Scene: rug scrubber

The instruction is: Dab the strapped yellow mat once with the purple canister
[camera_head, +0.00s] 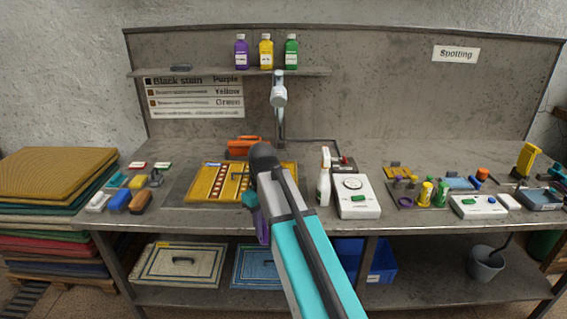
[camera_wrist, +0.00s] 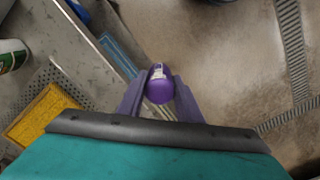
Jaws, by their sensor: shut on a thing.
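The yellow mat (camera_head: 205,188) lies flat on the bench, left of the middle, with a brown, light-marked strap (camera_head: 222,185) across it. My arm hides part of its right side. A corner of it shows at lower left in the wrist view (camera_wrist: 42,115). My gripper (camera_wrist: 160,95) is shut on the purple canister (camera_wrist: 161,90), which sits between the two purple fingers. In the head view my gripper (camera_head: 262,228) is near the bench's front edge, right of the mat, and my arm hides most of the canister. The canister is apart from the mat.
A white spray bottle (camera_head: 324,180) and a white device with a dial (camera_head: 355,197) stand right of my arm. Brushes (camera_head: 120,201) lie left of the mat. A pipe (camera_head: 280,120) rises behind it. Purple (camera_head: 241,52), yellow and green bottles stand on the shelf.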

